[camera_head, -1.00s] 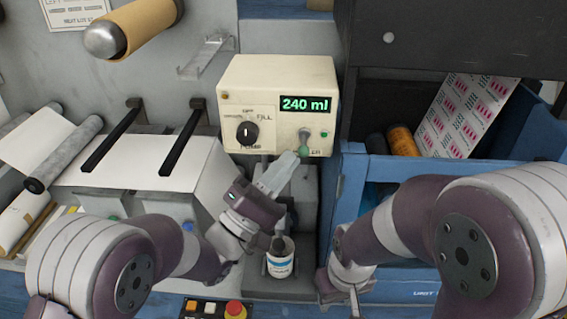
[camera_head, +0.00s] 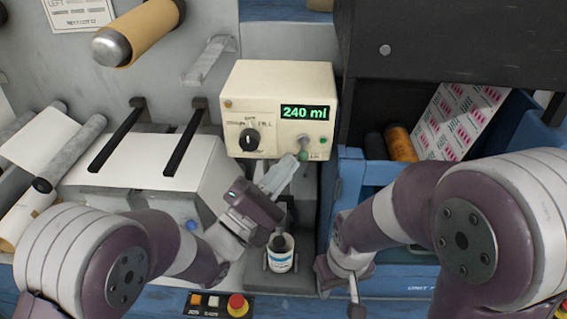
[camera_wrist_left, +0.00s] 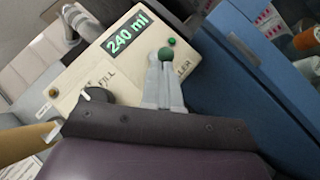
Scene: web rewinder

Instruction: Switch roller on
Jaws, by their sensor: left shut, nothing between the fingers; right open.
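A cream control box (camera_head: 273,82) shows "240 ml" in green on its display (camera_head: 306,112) and has a black dial (camera_head: 250,138) at the left. At its lower right is a switch with a green tip (camera_head: 303,156), labelled in part "...LLER" in the left wrist view, where the green tip (camera_wrist_left: 166,54) lies at the ends of my fingers. My left gripper (camera_head: 290,170) is shut and empty, its tips at the switch; I cannot tell whether they touch it. My right gripper (camera_head: 352,290) is low at the centre right, away from the box.
A white cup (camera_head: 281,258) stands below my left gripper. Buttons and a red emergency stop (camera_head: 238,305) are at the bottom edge. A blue cabinet (camera_head: 350,185) stands to the right. Black bars (camera_head: 184,143) and rollers lie left.

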